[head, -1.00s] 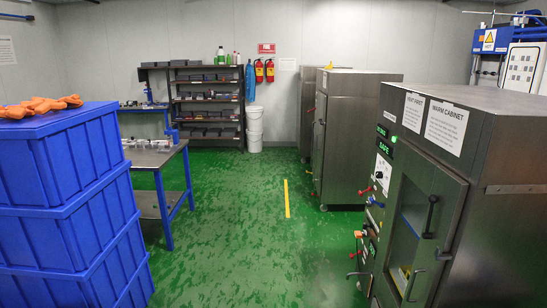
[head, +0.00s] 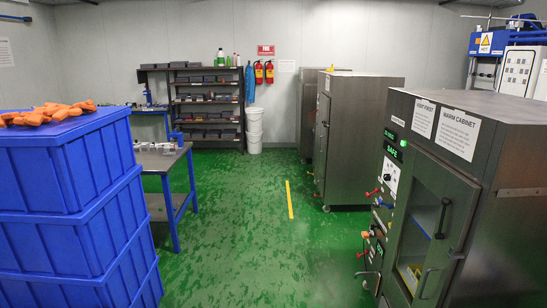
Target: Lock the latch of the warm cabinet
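The warm cabinet (head: 503,196) is a grey metal cabinet at the right edge of the head view, labelled by a paper sign (head: 457,133). Its front door (head: 462,189) has a window, with something yellow low inside. The door looks closed, but I cannot tell if it is fully seated. A black lever (head: 442,218) stands roughly upright at the door's near upper side; it may be the latch, and I cannot tell its locked state. A curved handle (head: 425,283) sits lower on the door. My gripper is not in view.
Stacked blue crates (head: 75,215) stand at left, with orange items (head: 50,113) on top. Another metal cabinet (head: 360,135) stands beyond. The green floor between is clear.

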